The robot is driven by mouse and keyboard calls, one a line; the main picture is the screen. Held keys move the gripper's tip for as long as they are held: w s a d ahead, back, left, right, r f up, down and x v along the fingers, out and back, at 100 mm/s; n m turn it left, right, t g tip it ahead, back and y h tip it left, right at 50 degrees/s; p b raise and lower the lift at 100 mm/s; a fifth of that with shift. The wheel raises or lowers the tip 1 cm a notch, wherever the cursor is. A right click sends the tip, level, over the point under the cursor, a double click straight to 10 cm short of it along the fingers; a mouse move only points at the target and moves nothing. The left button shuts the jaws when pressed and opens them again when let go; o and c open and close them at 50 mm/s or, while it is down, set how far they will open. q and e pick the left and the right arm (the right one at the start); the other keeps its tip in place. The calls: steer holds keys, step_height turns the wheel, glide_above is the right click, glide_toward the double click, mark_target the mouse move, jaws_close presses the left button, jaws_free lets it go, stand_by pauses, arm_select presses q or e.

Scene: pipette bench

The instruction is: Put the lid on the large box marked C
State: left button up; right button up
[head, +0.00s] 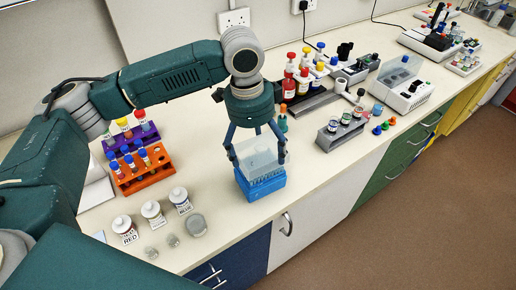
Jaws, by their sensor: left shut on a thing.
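My left gripper (257,157) comes down from above with its fingers on either side of a translucent whitish lid (257,150), and it is shut on the lid. The lid is directly over a blue box (262,188) near the front edge of the bench. Pale tip-like shapes show at the box's top, under the lid. I cannot tell whether the lid touches the box or is slightly above it. No letter C can be read on the box from here. My right gripper is not in view.
Left of the box are an orange tube rack (143,176), a purple rack (128,143), and bottles labelled RED (125,230) and BLUE (181,201). To the right are a grey vial rack (341,133) and a white instrument (402,88). The bench's front edge is close to the box.

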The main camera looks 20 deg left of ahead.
arm_select(q)
steer(key=shift+f+b, duration=0.8)
steer(key=shift+f, duration=0.1)
steer(key=shift+r, duration=0.25)
steer(key=shift+f+p, duration=0.15)
steer(key=shift+p, duration=0.55)
steer(key=shift+f, duration=0.2)
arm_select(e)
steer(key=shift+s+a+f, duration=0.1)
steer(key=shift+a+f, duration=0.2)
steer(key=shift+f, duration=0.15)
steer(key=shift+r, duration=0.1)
arm_select(q)
steer(key=shift+p, duration=0.6)
steer(key=shift+f, duration=0.1)
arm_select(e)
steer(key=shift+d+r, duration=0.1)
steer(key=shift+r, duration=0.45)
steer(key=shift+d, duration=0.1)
